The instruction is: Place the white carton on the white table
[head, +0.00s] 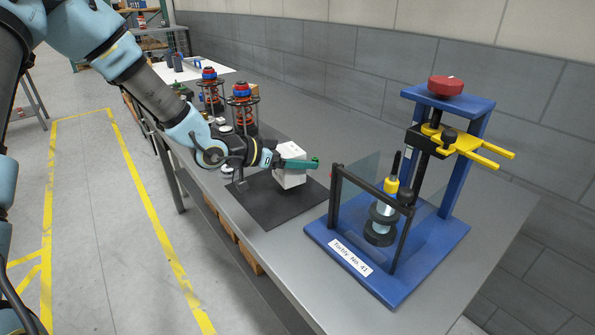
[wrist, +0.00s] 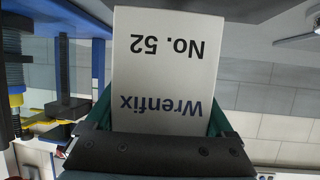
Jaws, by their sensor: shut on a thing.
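My gripper (head: 295,163) is shut on a white carton (head: 291,177), with a green finger on each side of it. In the head view the carton is at or just above a black mat (head: 263,204) on the grey bench; I cannot tell whether it touches. In the wrist view the carton (wrist: 165,75) fills the middle between the green fingers and reads "Wrenfix No. 52" upside down. A white table top (head: 196,72) shows at the far end, beyond the grey bench.
A blue press fixture (head: 450,235) with a clear guard and yellow handles stands right of the mat. Red and black spring assemblies (head: 242,110) stand on the bench (head: 345,150) behind my gripper. A block wall runs along the right. The floor (head: 100,230) at left is open, with yellow lines.

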